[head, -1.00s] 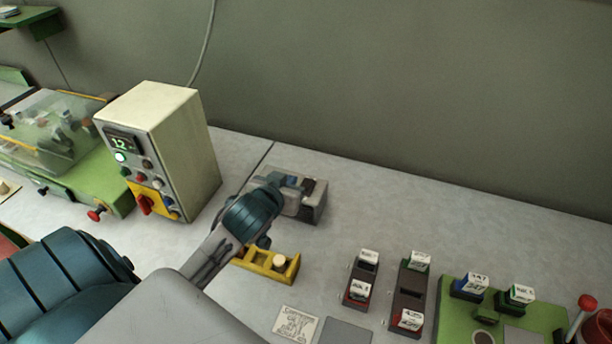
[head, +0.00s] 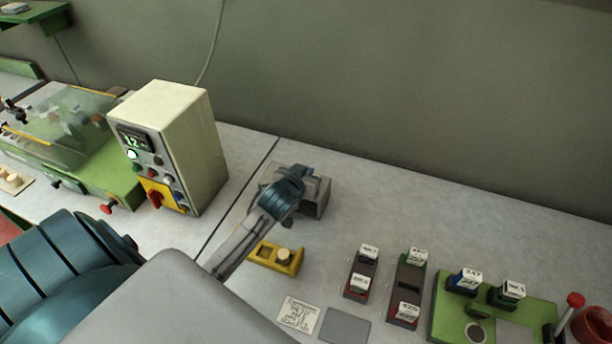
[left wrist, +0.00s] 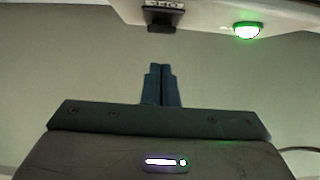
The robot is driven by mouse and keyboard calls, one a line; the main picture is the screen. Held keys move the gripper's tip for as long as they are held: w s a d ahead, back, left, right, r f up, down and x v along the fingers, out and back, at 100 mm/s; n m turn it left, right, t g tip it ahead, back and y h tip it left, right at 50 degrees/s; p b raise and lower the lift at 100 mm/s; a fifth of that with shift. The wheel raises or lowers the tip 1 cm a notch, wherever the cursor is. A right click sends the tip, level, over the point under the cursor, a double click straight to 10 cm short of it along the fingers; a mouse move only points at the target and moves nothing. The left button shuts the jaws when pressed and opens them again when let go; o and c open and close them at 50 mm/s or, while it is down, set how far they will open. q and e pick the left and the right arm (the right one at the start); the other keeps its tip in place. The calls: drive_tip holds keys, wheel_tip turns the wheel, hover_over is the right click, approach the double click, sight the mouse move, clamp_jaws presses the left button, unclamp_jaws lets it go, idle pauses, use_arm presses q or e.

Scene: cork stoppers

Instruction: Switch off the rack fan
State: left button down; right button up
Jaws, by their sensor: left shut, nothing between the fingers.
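A grey box with a dark grille (head: 315,197), which looks like the rack fan, stands on the bench past the seam, partly hidden behind my left wrist. In the left wrist view a pale panel edge runs along the top. It carries a small dark switch (left wrist: 163,22) with a label that seems to read OFF, and a lit green lamp (left wrist: 246,30) to its right. My left gripper (left wrist: 161,84) is shut and empty, its fingertips pointing toward the switch with a visible gap. In the head view the wrist hides the fingertips and the switch. My right gripper is not in view.
A cream control box (head: 185,150) with a display, buttons and a red knob stands left of my arm. A yellow holder (head: 275,257) sits in front of the grey box. Dark label holders (head: 362,272) and a green tray (head: 490,325) lie to the right. The back right bench is clear.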

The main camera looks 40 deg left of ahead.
use_arm(q)
drive_tip(key=shift+s+f, duration=0.2)
drive_tip(key=shift+f, duration=0.3)
drive_tip(key=shift+s+f+p, duration=0.3)
drive_tip(key=shift+f+p, duration=0.05)
drive_tip(key=shift+f, duration=0.15)
drive_tip(key=shift+d+f, duration=0.1)
drive_tip(key=shift+f, duration=0.05)
drive_tip(key=shift+w, duration=0.15)
